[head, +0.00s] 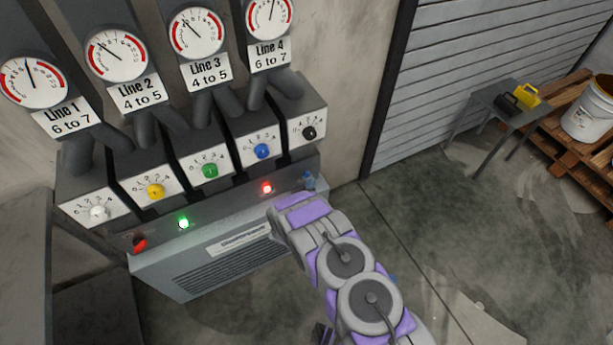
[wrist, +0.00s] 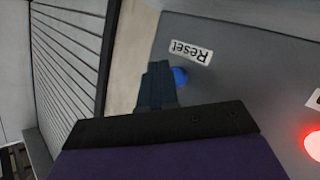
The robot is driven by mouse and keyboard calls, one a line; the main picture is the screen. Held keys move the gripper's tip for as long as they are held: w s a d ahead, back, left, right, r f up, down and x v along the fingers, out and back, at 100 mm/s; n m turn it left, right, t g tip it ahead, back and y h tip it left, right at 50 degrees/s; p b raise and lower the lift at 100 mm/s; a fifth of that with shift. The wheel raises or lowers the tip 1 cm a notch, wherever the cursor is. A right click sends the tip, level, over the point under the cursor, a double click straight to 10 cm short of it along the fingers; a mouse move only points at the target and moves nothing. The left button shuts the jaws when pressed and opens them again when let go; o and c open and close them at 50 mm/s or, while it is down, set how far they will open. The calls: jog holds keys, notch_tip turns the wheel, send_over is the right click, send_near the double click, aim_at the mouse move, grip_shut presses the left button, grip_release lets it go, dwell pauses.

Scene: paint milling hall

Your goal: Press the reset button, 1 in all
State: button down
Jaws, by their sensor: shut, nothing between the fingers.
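The reset button is a small blue round button (wrist: 180,76) on the grey panel in the wrist view, next to a white label (wrist: 190,52) reading "Reset", seen upside down. My gripper (wrist: 156,78) is shut and empty. Its dark fingers stand right beside the button and overlap its left edge in the picture. I cannot tell whether they touch it. In the head view my arm reaches to the right end of the control panel (head: 222,219). A small bluish shape shows there, and I cannot tell whether it is the button or my fingertips.
A red light (head: 267,188) and a green light (head: 183,223) glow on the panel. A red control (head: 139,242) is at its left end. Several coloured dials and gauges stand above. A side table (head: 508,101) and pallets with a bucket are at right. The floor between is clear.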

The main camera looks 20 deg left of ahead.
jog(key=shift+w+a, duration=0.1)
jog(key=shift+w+a+r, duration=0.1)
jog(key=shift+w+a, duration=0.05)
jog(key=shift+a, duration=0.05)
jog(key=shift+w+a+b, duration=0.25)
jog(key=shift+a+b, duration=0.05)
jog(key=shift+b, duration=0.1)
dwell(1.0)
jog(key=shift+s+d+p, duration=0.5)
jog(key=shift+d, duration=0.15)
jog(key=s+d+p, duration=0.3)
jog(key=shift+s+d, duration=0.15)
jog(key=shift+d, duration=0.25)
